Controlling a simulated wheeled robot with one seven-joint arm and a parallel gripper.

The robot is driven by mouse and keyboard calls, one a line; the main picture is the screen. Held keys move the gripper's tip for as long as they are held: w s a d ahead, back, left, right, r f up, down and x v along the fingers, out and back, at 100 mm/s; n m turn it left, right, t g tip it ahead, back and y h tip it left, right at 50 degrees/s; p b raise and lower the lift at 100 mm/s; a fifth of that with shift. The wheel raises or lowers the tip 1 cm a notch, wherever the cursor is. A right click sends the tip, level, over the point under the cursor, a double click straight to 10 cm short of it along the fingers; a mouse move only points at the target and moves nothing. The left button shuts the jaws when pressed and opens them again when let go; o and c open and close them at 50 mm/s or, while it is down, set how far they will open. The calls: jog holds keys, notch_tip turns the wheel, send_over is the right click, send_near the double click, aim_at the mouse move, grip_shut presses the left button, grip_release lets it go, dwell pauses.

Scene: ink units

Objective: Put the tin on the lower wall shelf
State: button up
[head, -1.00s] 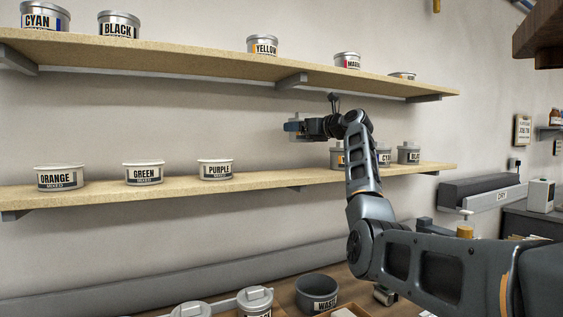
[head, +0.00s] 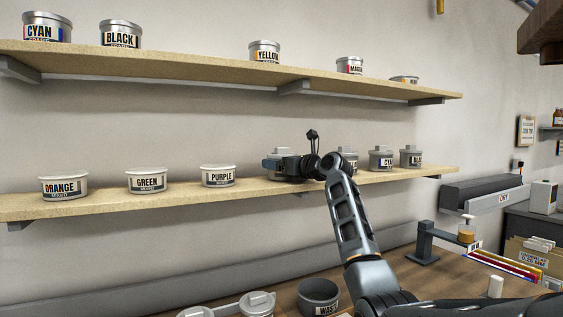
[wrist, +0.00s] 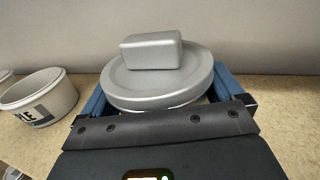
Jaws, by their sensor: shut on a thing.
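The tin (wrist: 158,84) is round and grey with a flat lid and a block-shaped knob. In the wrist view it sits between the blue fingers of my gripper (wrist: 165,92). In the head view my gripper (head: 277,165) is at the lower wall shelf (head: 110,201), just right of the PURPLE tub (head: 218,176), and the tin is mostly hidden behind it. The tin is upright at shelf level; I cannot tell whether its base touches the board. The PURPLE tub also shows at the left of the wrist view (wrist: 38,97), apart from the tin.
On the lower shelf, the ORANGE tub (head: 63,186) and GREEN tub (head: 147,180) stand left, and several lidded grey tins (head: 381,158) stand right. The upper shelf (head: 200,62) runs above with more tins. The waste pot (head: 318,294) is on the bench below.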

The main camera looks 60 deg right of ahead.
dwell(0.3)
jog(key=o, duration=1.1)
jog(key=shift+f, duration=0.1)
jog(key=b+v, duration=0.2)
jog(key=v, duration=1)
jog(key=shift+b, duration=0.4)
jog(key=shift+s, duration=0.1)
